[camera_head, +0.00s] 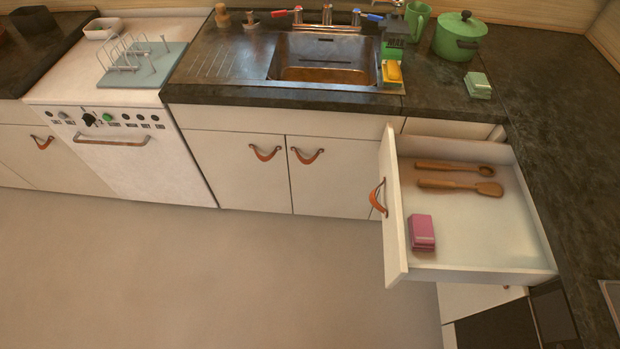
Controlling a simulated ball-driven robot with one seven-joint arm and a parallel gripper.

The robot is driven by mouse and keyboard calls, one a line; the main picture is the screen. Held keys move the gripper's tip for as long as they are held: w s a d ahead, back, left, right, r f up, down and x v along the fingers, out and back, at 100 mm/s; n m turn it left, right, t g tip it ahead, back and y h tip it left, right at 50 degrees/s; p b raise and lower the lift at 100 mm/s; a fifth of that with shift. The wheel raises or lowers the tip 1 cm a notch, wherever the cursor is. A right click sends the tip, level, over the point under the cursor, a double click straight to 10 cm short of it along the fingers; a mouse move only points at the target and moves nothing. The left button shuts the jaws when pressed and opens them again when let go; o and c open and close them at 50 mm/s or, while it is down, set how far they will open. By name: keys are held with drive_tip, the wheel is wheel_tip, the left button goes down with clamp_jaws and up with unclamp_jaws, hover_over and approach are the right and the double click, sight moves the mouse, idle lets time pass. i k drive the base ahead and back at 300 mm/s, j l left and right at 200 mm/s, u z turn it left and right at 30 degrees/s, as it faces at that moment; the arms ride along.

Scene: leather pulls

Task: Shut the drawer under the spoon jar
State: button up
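An open white drawer (476,232) sticks out from under the dark worktop at the right. Its front panel (393,240) faces left and carries a brown leather pull (378,198). Inside lie two wooden utensils, a spoon (455,166) and a spatula (460,187), and a pink box (422,232) near the front panel. I cannot make out a spoon jar on the worktop. My gripper is not in view.
The floor (240,275) left of the drawer is clear. White cupboards (240,170) with leather pulls and a white stove (140,150) line the back. A sink (325,60), a green pot (460,36) and a green mug (417,20) are on the worktop.

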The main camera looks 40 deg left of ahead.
sight(480, 238)
drive_tip(key=u, duration=0.6)
drive_tip(key=i+j, duration=0.15)
drive_tip(key=j, duration=0.15)
drive_tip(key=i+j+z, duration=0.1)
drive_tip(key=j, duration=0.2)
drive_tip(key=i+j, duration=0.35)
drive_tip(key=j, duration=0.25)
drive_tip(key=z, duration=0.05)
